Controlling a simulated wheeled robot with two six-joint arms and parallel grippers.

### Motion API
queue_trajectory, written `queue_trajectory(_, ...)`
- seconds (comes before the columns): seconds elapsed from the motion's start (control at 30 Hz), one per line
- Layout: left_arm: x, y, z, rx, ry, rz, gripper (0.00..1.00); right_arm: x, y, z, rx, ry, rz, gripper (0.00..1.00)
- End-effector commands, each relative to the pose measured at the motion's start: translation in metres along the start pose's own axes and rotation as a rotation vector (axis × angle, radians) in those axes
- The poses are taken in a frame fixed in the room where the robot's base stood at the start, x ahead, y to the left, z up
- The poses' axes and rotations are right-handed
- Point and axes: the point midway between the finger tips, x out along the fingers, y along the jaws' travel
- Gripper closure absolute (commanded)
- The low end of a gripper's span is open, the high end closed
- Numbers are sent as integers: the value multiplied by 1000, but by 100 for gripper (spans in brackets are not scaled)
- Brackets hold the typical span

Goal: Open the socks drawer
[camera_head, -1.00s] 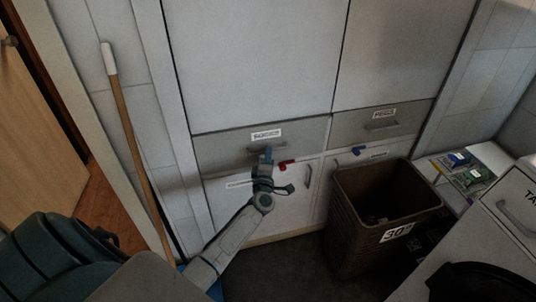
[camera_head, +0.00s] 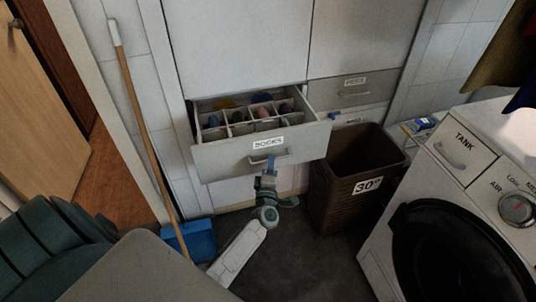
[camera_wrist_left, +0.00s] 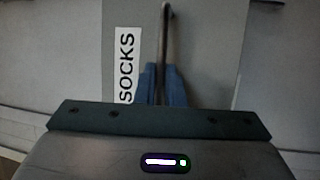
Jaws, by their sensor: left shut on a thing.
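The socks drawer (camera_head: 215,158) is pulled well out of the white cabinet, with a "SOCKS" label on its grey front. Inside are compartments holding rolled items in several colours. Its bar handle (camera_head: 284,155) is below the label. My left gripper (camera_head: 270,162) is shut on the handle from the front. In the left wrist view the blue fingers (camera_wrist_left: 162,85) close around the handle (camera_wrist_left: 167,40), beside the "SOCKS" label. My right gripper is not in view.
A closed drawer (camera_head: 330,92) is to the right. A brown basket marked 30° (camera_head: 335,190) stands close to the open drawer's right side. A washing machine (camera_head: 450,215) is at the right. A broom (camera_head: 150,140) and blue dustpan (camera_head: 190,240) are at the left.

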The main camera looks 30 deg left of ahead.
Motion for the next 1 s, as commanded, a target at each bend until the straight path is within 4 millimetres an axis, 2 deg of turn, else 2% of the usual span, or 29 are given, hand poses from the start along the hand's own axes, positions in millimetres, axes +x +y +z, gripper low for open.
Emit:
queue_trajectory(0.2, -41, 9, 17, -2, 1, -2, 100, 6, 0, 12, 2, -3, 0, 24)
queue_trajectory(0.43, -69, 14, 28, -2, 1, -2, 100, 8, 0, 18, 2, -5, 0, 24)
queue_trajectory(0.63, -78, 17, 32, -1, 1, 1, 100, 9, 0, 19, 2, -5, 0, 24)
queue_trajectory(1.0, -80, 17, 33, -1, 1, 1, 100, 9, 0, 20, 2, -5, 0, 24)
